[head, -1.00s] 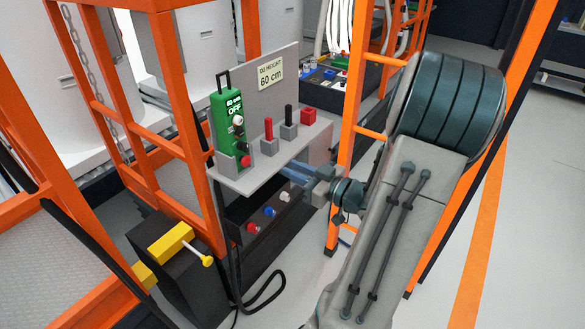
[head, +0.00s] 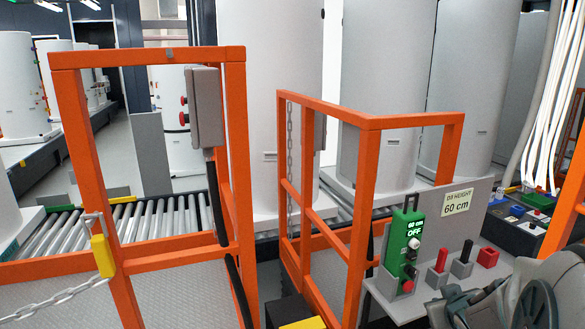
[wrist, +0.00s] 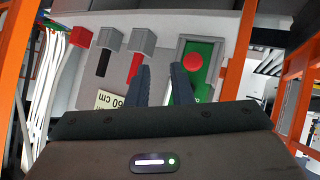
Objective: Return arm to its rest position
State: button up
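My arm (head: 495,305) shows at the lower right of the head view, in front of the grey control shelf (head: 400,305). My gripper (wrist: 163,80) shows in the wrist view with its two dark fingers apart and nothing visible between them. In that view, the panel appears upside down. The green control box (wrist: 207,52) with a red button is beside the right finger, and a red lever (wrist: 134,66) is beyond the left one. I cannot tell how far the fingertips are from the panel.
The green box (head: 401,240) reads OFF, near a "60 cm" sign (head: 456,202). Orange frames (head: 236,150) stand left and centre, with a chain (head: 60,300) at lower left. White tanks (head: 385,100) stand behind, and a roller conveyor (head: 165,220) runs behind the left frame.

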jog(key=s+a+r+m+g+y+p, duration=0.1)
jog(key=s+a+g, duration=0.6)
jog(key=s+a, duration=1)
notch_tip(320, 180, up, 2)
jog(key=shift+a+r+m+g+y, duration=0.1)
jog(key=shift+a+m+g+y, duration=0.3)
jog(key=shift+a+y, duration=0.4)
jog(key=shift+d, duration=0.1)
